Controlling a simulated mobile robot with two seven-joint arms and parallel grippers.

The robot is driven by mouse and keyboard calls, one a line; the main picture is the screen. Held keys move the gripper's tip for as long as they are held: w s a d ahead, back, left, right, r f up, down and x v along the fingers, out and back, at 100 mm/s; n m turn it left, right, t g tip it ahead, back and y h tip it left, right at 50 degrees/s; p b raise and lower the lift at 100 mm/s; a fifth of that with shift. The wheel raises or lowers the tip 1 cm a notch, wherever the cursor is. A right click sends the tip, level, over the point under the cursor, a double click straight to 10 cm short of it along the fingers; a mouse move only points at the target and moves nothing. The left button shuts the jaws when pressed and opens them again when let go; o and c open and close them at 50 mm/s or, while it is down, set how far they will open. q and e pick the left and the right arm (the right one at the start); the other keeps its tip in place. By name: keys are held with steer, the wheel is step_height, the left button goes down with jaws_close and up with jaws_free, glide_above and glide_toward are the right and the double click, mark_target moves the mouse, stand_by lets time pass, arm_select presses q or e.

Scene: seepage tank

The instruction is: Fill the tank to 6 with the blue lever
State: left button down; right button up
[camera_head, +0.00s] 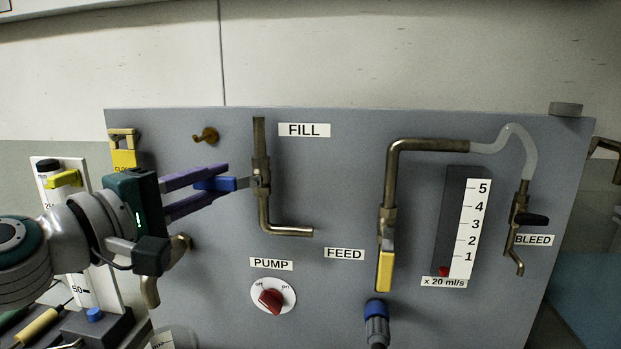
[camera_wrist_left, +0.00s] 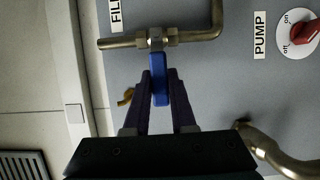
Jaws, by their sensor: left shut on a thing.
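The blue lever (camera_head: 215,184) sits on the FILL valve (camera_head: 260,178) on the grey panel. It points left, across the vertical pipe. My left gripper (camera_head: 226,181) comes in from the left and is shut on this lever. In the left wrist view the blue lever (camera_wrist_left: 160,82) lies between the two dark fingers of my left gripper (camera_wrist_left: 160,75). The fill spout (camera_head: 298,231) bends right below the valve, and I see no water at its mouth. I cannot make out the tank or its water level. My right gripper is not in view.
Right of the lever are the yellow FEED lever (camera_head: 385,271), hanging down, a flow scale (camera_head: 467,228) with a red float at its bottom, and the black BLEED lever (camera_head: 532,219). The red PUMP knob (camera_head: 271,300) is below. A brass hook (camera_head: 206,135) sticks out above my gripper.

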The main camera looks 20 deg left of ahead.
arm_select(q)
steer(key=shift+f+n+b, duration=0.3)
steer(key=shift+f+b, duration=0.05)
steer(key=shift+b, duration=0.25)
steer(key=shift+w+d+f+n+t+y+b, duration=0.1)
steer(key=shift+d+f+n+t+y+b, duration=0.3)
steer(key=shift+n+b, duration=1.05)
steer(key=shift+f+n+t+y+b, duration=0.1)
steer(key=shift+f+n+t+b, duration=0.5)
steer(key=shift+n+b, duration=0.8)
steer(key=shift+w+d+f+n+t+y+b, duration=0.15)
steer(key=shift+f+n+t+b, duration=0.35)
steer(key=shift+n+b, duration=0.9)
steer(key=shift+s+m+b, duration=0.1)
steer(key=shift+m+b, duration=0.15)
steer(key=shift+b, duration=0.15)
steer(key=c, duration=0.7)
jaws_free()
steer(key=shift+d, duration=0.1)
steer(key=shift+c, duration=0.2)
steer(key=b+v, duration=0.3)
steer(key=v, duration=0.7)
